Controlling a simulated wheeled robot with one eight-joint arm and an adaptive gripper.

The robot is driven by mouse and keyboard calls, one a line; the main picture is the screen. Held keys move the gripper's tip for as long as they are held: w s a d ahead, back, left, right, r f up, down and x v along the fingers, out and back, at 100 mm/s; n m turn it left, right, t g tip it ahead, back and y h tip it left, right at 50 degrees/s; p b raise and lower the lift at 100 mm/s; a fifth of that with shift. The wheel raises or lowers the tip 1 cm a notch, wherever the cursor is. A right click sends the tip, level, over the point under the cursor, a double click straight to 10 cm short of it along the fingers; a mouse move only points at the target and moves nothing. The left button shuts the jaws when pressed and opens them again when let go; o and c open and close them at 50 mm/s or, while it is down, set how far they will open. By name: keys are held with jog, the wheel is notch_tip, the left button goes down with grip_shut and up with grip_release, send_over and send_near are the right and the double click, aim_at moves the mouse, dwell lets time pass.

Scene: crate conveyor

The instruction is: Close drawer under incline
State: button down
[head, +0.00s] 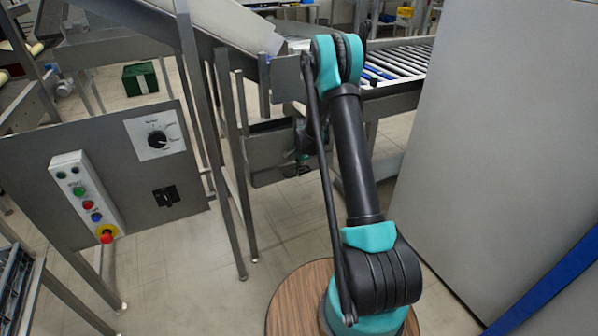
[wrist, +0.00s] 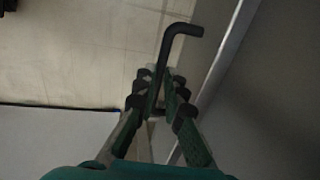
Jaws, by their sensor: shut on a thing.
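The drawer (head: 268,155) is a grey metal box under the sloping incline (head: 200,22), behind my arm in the head view. A dark handle shape (head: 298,171) shows low on its face. In the wrist view the handle (wrist: 174,42) is a black bent bar. My gripper (wrist: 167,88) has its two green, black-padded fingers shut on this bar, one on each side. In the head view my gripper (head: 303,155) is small and partly hidden by my arm. How far the drawer stands out cannot be told.
A control panel (head: 105,180) with buttons and a knob stands at the left. Steel legs (head: 228,160) stand between it and the drawer. A roller conveyor (head: 400,62) is behind my arm. A large grey cabinet (head: 500,130) closes off the right side. A green crate (head: 140,79) lies on the floor.

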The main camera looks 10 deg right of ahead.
jog(key=shift+w, duration=0.1)
jog(key=shift+w+a, duration=0.2)
jog(key=shift+w, duration=0.45)
jog(key=shift+w+a, duration=0.2)
jog(key=shift+w, duration=0.4)
jog(key=c, duration=1.6)
grip_release()
notch_tip(320, 180, up, 8)
jog(key=s, duration=0.1)
jog(key=shift+s+d, duration=0.25)
